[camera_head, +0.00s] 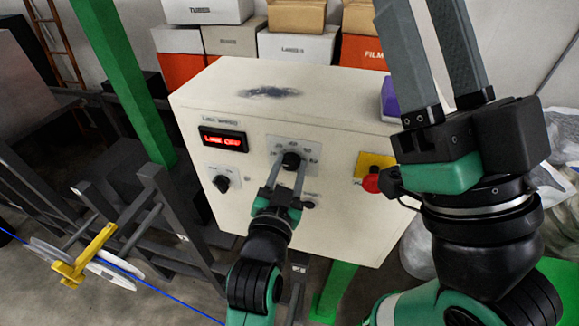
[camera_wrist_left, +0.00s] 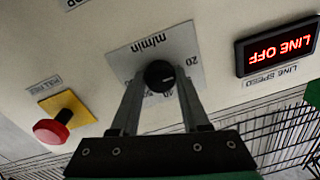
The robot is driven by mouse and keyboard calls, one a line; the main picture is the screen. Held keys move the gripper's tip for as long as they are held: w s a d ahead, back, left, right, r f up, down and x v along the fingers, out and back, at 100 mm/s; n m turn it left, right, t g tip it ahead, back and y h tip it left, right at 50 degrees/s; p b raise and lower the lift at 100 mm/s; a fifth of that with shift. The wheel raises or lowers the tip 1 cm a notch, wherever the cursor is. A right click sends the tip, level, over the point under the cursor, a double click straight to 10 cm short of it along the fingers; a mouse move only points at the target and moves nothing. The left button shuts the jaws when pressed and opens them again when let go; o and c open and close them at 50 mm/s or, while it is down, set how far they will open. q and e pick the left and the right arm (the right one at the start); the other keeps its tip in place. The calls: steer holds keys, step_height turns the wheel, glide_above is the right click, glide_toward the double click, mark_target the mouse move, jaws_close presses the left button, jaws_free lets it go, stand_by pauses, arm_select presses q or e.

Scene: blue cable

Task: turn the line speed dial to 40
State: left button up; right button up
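The line speed dial is a black knob (camera_head: 291,160) on a pale scale plate marked m/min, on the front of the cream control box (camera_head: 330,99). It also shows in the left wrist view (camera_wrist_left: 159,75), where the scale appears upside down. My left gripper (camera_head: 290,168) reaches up to the dial, one finger on each side of the knob. I cannot tell whether the fingers press on it. The fingers cover part of the scale, and the pointer's reading is unclear. The red display (camera_head: 223,139) reads LINE OFF. My right gripper (camera_head: 423,30) is raised at the right, fingers apart, empty.
A red emergency button (camera_head: 372,183) on a yellow plate is to the right of the dial. A smaller black knob (camera_head: 221,183) is below the display. A green post (camera_head: 124,80) stands left of the box. Blue cable (camera_head: 160,290) runs past a reel at lower left.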

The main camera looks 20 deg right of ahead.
arm_select(q)
jaws_close()
steer(key=shift+f+m+b, duration=0.2)
steer(key=shift+m+b, duration=1.15)
steer(key=shift+m, duration=0.15)
steer(key=m+b, duration=0.2)
steer(key=m, duration=0.1)
steer(key=shift+m, duration=0.4)
steer(key=m+b, duration=0.4)
steer(key=m, duration=0.2)
steer(key=shift+h, duration=0.3)
steer(key=m+b, duration=0.2)
steer(key=m, duration=0.3)
steer(key=shift+r, duration=0.15)
steer(key=shift+m+h, duration=0.3)
steer(key=shift+m, duration=0.1)
